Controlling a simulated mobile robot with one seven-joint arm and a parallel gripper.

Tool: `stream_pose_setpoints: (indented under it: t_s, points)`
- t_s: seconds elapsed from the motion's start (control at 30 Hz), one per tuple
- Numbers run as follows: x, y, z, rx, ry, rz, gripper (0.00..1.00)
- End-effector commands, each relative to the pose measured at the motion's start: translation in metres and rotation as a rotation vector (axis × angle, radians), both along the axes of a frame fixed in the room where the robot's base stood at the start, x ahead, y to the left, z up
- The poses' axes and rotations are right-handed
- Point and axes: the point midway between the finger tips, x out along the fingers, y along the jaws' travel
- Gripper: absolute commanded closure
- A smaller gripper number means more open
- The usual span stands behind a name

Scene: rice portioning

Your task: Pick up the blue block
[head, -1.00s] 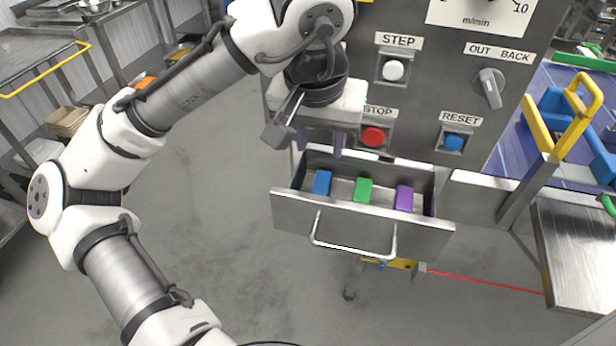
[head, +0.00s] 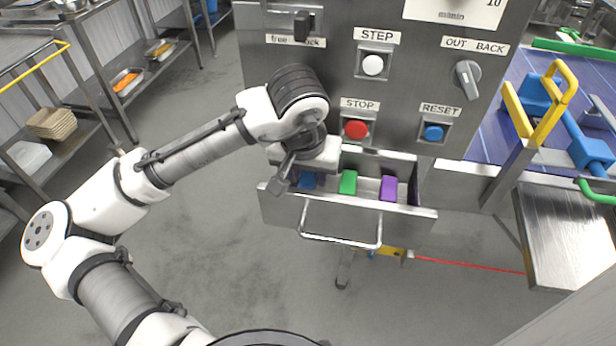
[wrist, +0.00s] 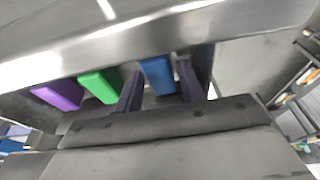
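The blue block (head: 308,182) lies at the left end of the open metal drawer and is partly hidden by my gripper in the head view. In the wrist view the blue block (wrist: 157,75) shows between the two dark fingers of my gripper (wrist: 160,70). The gripper is open, with a finger on either side of the block and gaps visible. My gripper reaches down into the drawer; whether a finger touches the block cannot be told.
A green block (head: 348,183) and a purple block (head: 388,188) lie to the right in the same drawer (head: 345,222). The drawer's front wall and handle (head: 340,243) stand close to my gripper. The control panel (head: 340,75) with buttons rises behind.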

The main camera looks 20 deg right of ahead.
Motion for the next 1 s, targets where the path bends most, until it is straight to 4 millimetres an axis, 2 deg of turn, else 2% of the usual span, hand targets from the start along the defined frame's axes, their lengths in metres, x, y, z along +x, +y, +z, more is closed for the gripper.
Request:
stream_pose_setpoints:
  t_s: [0.23, 0.5, 0.77, 1.0]
  points:
    - [0.000, 0.000, -0.002, -0.001, -0.001, 0.000, 0.62]
    - [0.000, 0.000, -0.001, 0.000, 0.000, 0.001, 0.96]
    - [0.001, 0.000, 0.000, 0.000, 0.000, 0.001, 0.96]
    - [0.008, -0.002, 0.014, -0.001, 0.001, 0.001, 0.96]
